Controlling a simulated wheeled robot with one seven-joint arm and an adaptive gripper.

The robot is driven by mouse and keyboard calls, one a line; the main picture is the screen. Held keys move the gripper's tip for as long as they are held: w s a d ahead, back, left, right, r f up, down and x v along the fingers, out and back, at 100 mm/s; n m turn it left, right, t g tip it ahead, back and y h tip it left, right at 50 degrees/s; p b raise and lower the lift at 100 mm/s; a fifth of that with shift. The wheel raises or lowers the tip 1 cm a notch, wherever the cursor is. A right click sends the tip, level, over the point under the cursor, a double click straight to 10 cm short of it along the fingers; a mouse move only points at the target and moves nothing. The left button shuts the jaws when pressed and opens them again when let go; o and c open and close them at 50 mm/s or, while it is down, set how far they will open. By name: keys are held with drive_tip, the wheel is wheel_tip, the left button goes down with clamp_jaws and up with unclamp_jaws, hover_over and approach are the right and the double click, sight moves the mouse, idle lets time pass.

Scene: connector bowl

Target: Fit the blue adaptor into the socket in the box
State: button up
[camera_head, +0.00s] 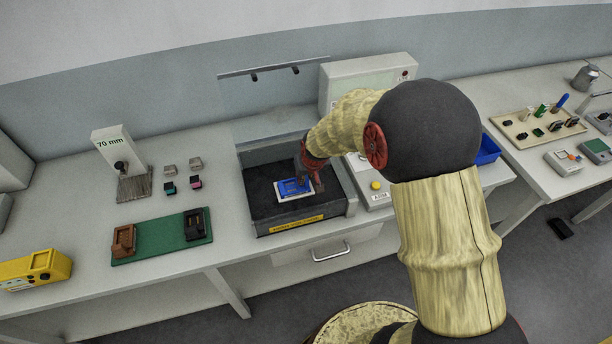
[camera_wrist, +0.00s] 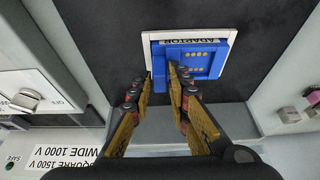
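The blue adaptor (camera_head: 291,187) is at a white-edged socket plate (camera_head: 283,198) inside the open dark box (camera_head: 256,205). In the wrist view the adaptor (camera_wrist: 204,60), with rows of gold contacts, covers most of the white plate (camera_wrist: 147,38), whose upper edge carries upside-down lettering. I cannot tell whether the adaptor is fully seated or slightly above the plate. My gripper (camera_head: 308,185) reaches down into the box from the right. In the wrist view its fingertips (camera_wrist: 160,76) stand either side of a blue part at the adaptor's left, apparently closed on it.
The box walls (camera_head: 352,192) surround my gripper closely. A grey unit with a yellow button (camera_head: 376,185) stands to the right. A green board (camera_head: 160,240) with two blocks and a 70 mm gauge (camera_head: 112,150) stand left. A blue tray (camera_head: 488,150) is at the right.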

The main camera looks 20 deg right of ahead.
drive_tip(key=shift+o, duration=1.3)
drive_tip(key=shift+r, duration=0.1)
drive_tip(key=shift+r, duration=0.25)
drive_tip(key=s+f+p+v, duration=0.1)
drive_tip(key=s+v, duration=0.1)
drive_tip(key=v, duration=1.2)
drive_tip(key=s+f+p+v, duration=0.1)
drive_tip(key=s+v, duration=0.2)
drive_tip(key=v, duration=1.1)
drive_tip(key=s+r, duration=0.2)
drive_tip(key=s, duration=0.5)
drive_tip(key=s+r+t, duration=0.1)
drive_tip(key=s+r, duration=0.2)
drive_tip(key=s, duration=0.4)
drive_tip(key=shift+s, duration=0.3)
